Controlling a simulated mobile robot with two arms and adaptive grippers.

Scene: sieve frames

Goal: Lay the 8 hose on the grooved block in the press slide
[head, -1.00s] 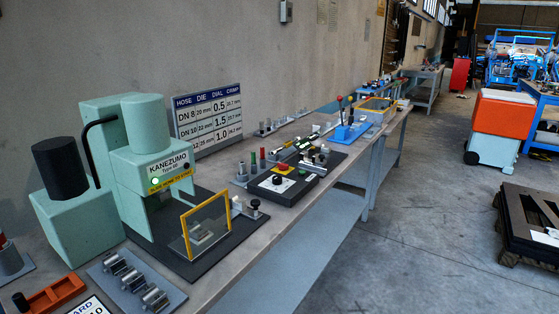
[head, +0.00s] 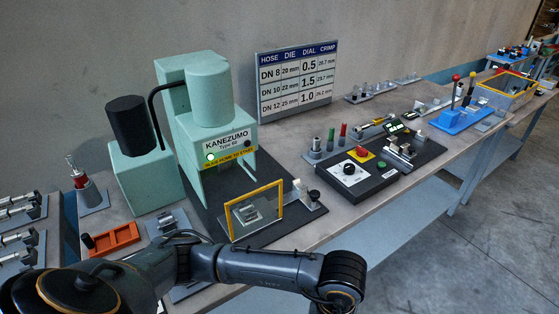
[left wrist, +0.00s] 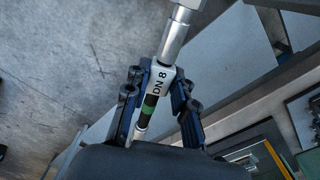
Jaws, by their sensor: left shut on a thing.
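My left gripper (left wrist: 157,92) is shut on the hose (left wrist: 161,74) marked DN 8, which has a green band and a long silver metal end. In the head view my left arm crosses the lower edge, and its fingers and the hose do not show. The mint-green press (head: 208,120) stands on the bench. A grey metal block (head: 247,212) shows behind the clear, yellow-framed guard (head: 281,205) at the press front; its groove is too small to make out. In the wrist view the hose is apart from the yellow frame at lower right. My right gripper is not in view.
A control box (head: 352,172) with a dial and red button stands right of the press. A hose and die chart (head: 296,78) stands behind. An orange tray (head: 112,239) and hose racks (head: 22,215) are at left. The bench's front edge runs below the guard.

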